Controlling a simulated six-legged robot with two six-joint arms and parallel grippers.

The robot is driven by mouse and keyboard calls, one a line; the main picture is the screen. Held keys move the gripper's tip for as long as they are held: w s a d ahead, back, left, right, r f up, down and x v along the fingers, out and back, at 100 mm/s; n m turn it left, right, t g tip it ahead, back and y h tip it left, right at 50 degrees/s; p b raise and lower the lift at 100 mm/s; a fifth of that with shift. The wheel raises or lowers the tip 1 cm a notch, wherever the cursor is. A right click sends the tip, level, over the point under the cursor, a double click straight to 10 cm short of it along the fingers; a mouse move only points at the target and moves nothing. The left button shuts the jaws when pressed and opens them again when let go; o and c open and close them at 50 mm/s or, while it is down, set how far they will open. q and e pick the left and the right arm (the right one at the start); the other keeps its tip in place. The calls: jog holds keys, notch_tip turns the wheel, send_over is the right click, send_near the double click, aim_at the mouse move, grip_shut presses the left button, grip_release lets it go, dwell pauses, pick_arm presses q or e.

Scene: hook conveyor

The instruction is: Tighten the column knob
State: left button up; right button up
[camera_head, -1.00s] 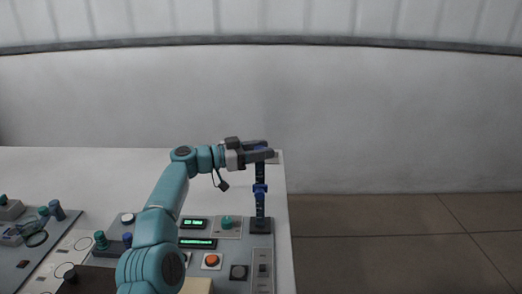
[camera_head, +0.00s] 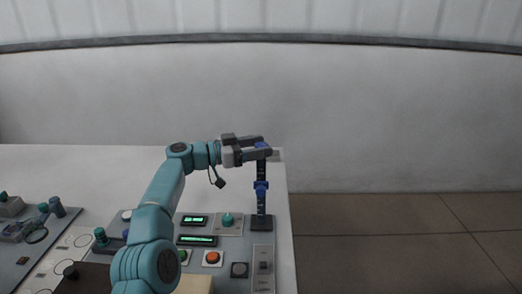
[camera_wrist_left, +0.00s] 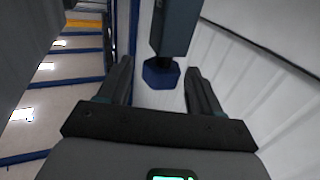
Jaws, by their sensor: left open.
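A dark upright column (camera_head: 261,204) stands on a dark base at the right edge of the control panel. A blue collar (camera_head: 261,186) sits partway up it, and a blue knob (camera_head: 262,145) shows at its top. My left gripper (camera_head: 264,147) is open at the column's top, its fingers on either side of the knob. In the left wrist view, a blue many-sided knob (camera_wrist_left: 160,76) on a dark stem lies between the open fingertips, with gaps on both sides. My right gripper is not in view.
The control panel (camera_head: 230,245) carries green displays, an orange button (camera_head: 212,258) and a teal knob (camera_head: 227,220). Another panel with knobs is at the left. The white table (camera_head: 80,170) is bare behind; its right edge is close beside the column.

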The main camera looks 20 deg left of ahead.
pick_arm(q)
jog(key=b+v, duration=0.5)
jog(key=v, duration=1)
jog(key=shift+s+a+f, duration=0.1)
jog(key=shift+s, duration=0.05)
